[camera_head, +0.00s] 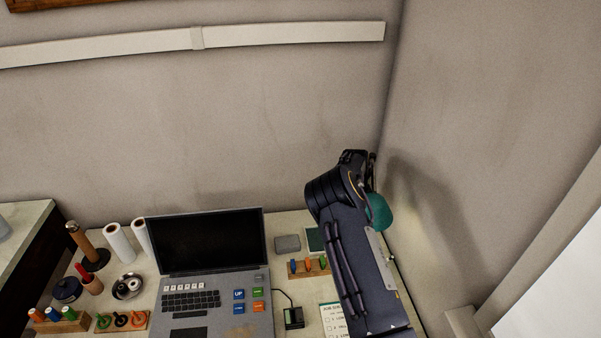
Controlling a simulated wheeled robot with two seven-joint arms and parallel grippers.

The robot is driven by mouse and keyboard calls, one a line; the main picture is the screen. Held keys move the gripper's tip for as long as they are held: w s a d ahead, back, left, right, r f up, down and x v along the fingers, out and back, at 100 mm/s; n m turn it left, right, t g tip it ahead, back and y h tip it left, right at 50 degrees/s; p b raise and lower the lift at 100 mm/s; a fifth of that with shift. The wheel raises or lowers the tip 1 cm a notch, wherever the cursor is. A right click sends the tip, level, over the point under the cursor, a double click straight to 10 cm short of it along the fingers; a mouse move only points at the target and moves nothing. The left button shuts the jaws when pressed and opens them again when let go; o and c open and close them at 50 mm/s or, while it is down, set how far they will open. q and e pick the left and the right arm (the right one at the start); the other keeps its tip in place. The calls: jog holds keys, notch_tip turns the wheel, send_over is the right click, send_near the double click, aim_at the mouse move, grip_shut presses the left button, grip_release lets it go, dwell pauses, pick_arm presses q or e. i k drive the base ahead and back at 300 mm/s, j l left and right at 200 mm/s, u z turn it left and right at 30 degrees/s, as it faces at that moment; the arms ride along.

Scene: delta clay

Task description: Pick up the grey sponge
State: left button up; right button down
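The grey sponge (287,243) is a small rounded block lying on the desk, just right of the laptop. Nothing covers it. My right arm reaches in from the lower right, and its dark far end, where the gripper (360,158) seems to be, is up and to the right of the sponge, apart from it. The arm hides most of that gripper, so its fingers cannot be made out. My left gripper is not in view.
An open laptop (210,240) stands left of the sponge. A teal rounded object (379,211) shows behind my arm. Walls bound the desk behind and right.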

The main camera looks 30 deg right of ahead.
aim_at(290, 243)
jog(key=k+j, duration=0.1)
jog(key=j, duration=0.25)
jog(key=k+j, duration=0.1)
jog(key=j, duration=0.2)
jog(key=k+j, duration=0.15)
jog(key=j, duration=0.2)
jog(key=k+j, duration=0.1)
jog(key=j, duration=0.25)
